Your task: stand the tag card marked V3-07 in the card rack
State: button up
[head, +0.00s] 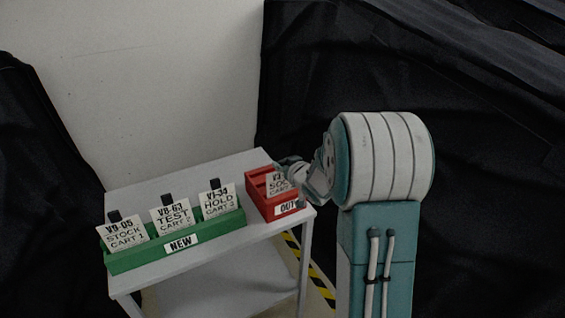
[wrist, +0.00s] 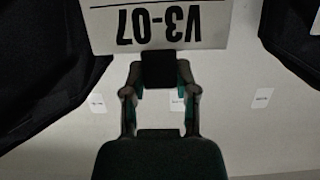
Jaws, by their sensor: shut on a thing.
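The tag card marked V3-07 (wrist: 155,27) is white with black print and appears upside down at the top of the wrist view. My gripper (wrist: 160,75) is shut on the card's black tab. In the head view the card (head: 278,184) is at the red rack marked OUT (head: 262,208), partly covered by my gripper (head: 284,170). I cannot tell whether its lower edge is inside the red rack or just above it. A green rack marked NEW (head: 145,258) holds cards V9-05 (head: 123,234), V8-63 (head: 171,216) and V1-34 (head: 217,199).
Both racks stand on a light grey cart (head: 150,196), the red one at its right end. The cart top behind the green rack is clear. Black covers (head: 480,110) hang at the right and left. Yellow-black floor tape (head: 318,285) shows beside the cart.

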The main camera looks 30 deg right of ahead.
jog(key=o, duration=1.1)
jog(key=v, duration=1.2)
jog(key=shift+a+f, duration=0.1)
jog(key=shift+w, duration=0.1)
